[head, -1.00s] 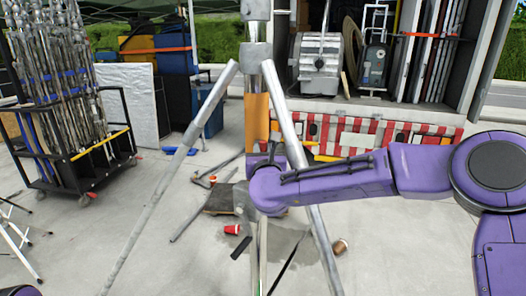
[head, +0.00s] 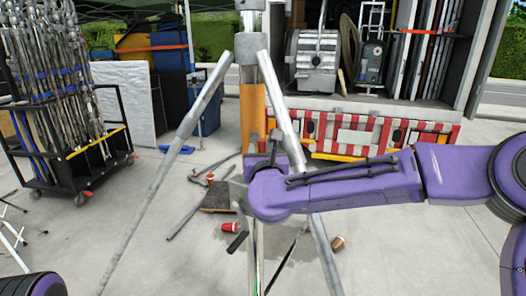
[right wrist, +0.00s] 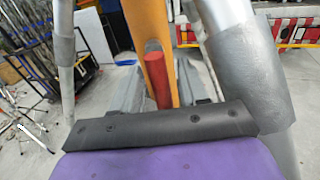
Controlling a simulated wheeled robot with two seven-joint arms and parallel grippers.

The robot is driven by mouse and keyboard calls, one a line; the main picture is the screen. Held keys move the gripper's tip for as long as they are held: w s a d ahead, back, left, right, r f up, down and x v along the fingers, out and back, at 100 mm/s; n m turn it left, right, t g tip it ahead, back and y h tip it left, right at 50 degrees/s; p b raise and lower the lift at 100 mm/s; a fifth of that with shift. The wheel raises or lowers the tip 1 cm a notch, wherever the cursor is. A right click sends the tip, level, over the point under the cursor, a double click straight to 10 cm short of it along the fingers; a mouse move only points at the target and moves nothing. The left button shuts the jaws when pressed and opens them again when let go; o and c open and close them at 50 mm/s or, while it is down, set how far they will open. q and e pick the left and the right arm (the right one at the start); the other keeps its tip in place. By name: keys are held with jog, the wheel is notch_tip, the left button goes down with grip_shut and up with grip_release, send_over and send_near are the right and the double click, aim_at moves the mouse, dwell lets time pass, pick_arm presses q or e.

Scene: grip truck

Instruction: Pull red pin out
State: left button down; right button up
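In the right wrist view a red pin (right wrist: 157,80) stands out in front of an orange-yellow post (right wrist: 153,32). Its lower end is hidden behind the black edge of my right wrist. The orange section of the post shows in the head view (head: 252,110), between the grey legs of a metal stand (head: 248,50). My right gripper (head: 239,192) is beside the stand, below the orange section, partly hidden by my purple wrist. Grey parts flank the pin in the wrist view, but whether the fingers touch it is unclear. My left gripper is out of view.
Slanting stand legs (head: 178,150) flank the post closely. Red cups (head: 229,227) and loose tools lie on the concrete below. A black cart (head: 75,165) with metal stands is at left. An open truck (head: 385,103) stands behind.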

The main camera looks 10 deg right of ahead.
jog(key=shift+s, duration=0.1)
jog(key=s+a+b, duration=0.1)
jog(key=s+b, duration=0.3)
jog(key=s, duration=0.6)
jog(key=shift+a, duration=0.3)
jog(key=shift+s, duration=0.1)
